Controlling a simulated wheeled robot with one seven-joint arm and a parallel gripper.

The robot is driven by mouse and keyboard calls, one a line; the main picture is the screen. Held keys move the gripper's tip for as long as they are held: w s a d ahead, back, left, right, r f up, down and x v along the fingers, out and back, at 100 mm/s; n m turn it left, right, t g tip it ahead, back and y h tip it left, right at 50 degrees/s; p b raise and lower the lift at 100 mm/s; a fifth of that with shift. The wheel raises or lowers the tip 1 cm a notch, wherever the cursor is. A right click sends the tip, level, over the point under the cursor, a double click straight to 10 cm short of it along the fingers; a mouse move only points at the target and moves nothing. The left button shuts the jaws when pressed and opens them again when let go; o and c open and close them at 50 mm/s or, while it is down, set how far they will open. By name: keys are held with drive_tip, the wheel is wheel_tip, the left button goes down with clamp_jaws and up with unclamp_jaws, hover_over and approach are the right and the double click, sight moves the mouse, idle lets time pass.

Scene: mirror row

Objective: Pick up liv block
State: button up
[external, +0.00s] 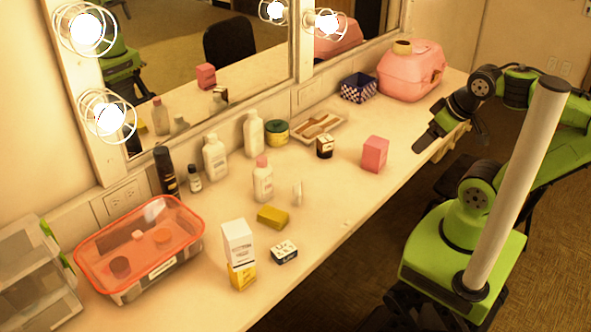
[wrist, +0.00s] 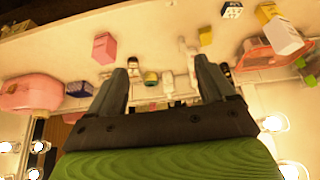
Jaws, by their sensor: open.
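I cannot read any label as "liv", so I cannot tell for sure which block it is. A small black-and-white box with lettering (external: 285,252) lies on the counter near its front edge; it also shows at the top of the wrist view (wrist: 231,10). A pink box (external: 375,154) stands farther right, at the left in the wrist view (wrist: 104,48). My gripper (external: 451,146) is open and empty by the counter's right end, apart from all boxes. Its two fingers show in the wrist view (wrist: 161,66).
A tall white box (external: 238,241) stands on a yellow box (external: 242,275) left of the lettered box. A yellow block (external: 272,217), bottles and a red-rimmed clear container (external: 150,275) crowd the left. A pink case (external: 412,72) stands at the far right. The front strip is mostly clear.

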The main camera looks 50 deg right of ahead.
drive_tip(key=shift+c, duration=0.3)
idle(0.4)
drive_tip(key=w+a+f+m+g+y+b, duration=0.3)
drive_tip(key=w+a+f+m+y+b, duration=0.25)
drive_tip(key=w+f, duration=0.7)
drive_tip(key=m+y+b, duration=0.4)
drive_tip(key=m+y, duration=0.4)
drive_tip(key=m, duration=0.6)
approach(285, 248)
drive_tip(key=shift+h, duration=0.25)
drive_tip(key=v, duration=0.5)
drive_tip(key=shift+s+r, duration=0.2)
drive_tip(key=shift+r, duration=0.1)
drive_tip(key=shift+w+a+f+m, duration=0.1)
drive_tip(key=shift+f+m, duration=0.05)
drive_tip(key=shift+m, duration=0.3)
drive_tip(key=b+x, duration=0.3)
drive_tip(key=x, duration=1.3)
drive_tip(key=shift+b, duration=0.4)
drive_tip(key=shift+d, duration=0.2)
drive_tip(key=shift+c, duration=0.2)
drive_tip(key=c, duration=1)
